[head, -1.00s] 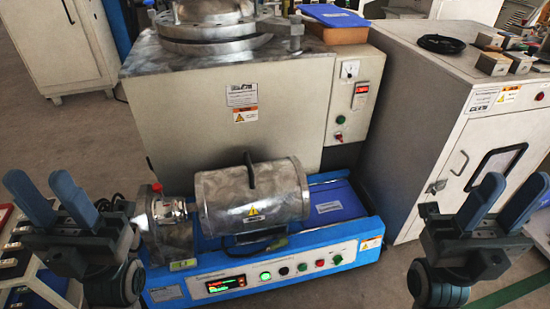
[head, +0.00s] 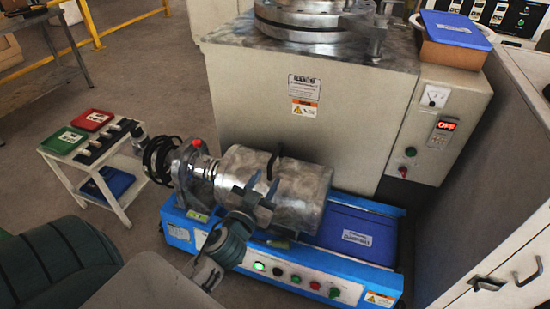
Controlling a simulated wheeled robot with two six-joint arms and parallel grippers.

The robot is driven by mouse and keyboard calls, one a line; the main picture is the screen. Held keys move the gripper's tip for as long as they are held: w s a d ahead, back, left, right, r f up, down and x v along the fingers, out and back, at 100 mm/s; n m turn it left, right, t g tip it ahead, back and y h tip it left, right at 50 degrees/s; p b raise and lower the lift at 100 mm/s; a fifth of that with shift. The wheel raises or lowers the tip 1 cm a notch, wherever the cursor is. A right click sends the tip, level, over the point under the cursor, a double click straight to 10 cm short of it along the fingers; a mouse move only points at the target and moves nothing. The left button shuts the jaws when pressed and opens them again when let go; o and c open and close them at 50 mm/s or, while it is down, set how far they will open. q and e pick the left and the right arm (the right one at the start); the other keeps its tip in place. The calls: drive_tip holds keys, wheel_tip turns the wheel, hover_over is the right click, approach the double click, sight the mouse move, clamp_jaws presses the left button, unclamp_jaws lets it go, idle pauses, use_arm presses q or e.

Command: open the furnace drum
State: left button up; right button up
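The furnace drum (head: 312,185) is a shiny metal cylinder lying on its side on a blue machine base (head: 290,258). Its lid looks closed. A dark bar handle (head: 272,165) stands up from the drum's top. My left gripper (head: 257,187) is in front of the drum, just below the handle. Its two fingers point up and are apart, with nothing seen between them. Whether they touch the drum cannot be told. The gripper and my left arm hide part of the drum's front and the base's display. My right gripper is out of view.
A large grey cabinet (head: 240,130) with a round metal vessel (head: 310,15) stands behind the drum. A blue box (head: 356,232) sits right of the drum on the base. A white cabinet (head: 505,270) closes off the right. A small cart (head: 70,165) stands left; floor lies open beyond.

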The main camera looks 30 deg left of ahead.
sight(271, 164)
use_arm(q)
drive_tip(key=shift+n+g+y, duration=0.3)
drive_tip(key=shift+g+y, duration=0.1)
drive_tip(key=x, duration=0.3)
drive_tip(key=a+f+x, duration=0.1)
drive_tip(key=x, duration=0.6)
drive_tip(key=shift+w+a+f+b, duration=0.1)
drive_tip(key=shift+a+f+b, duration=0.25)
drive_tip(key=shift+a, duration=0.1)
clamp_jaws()
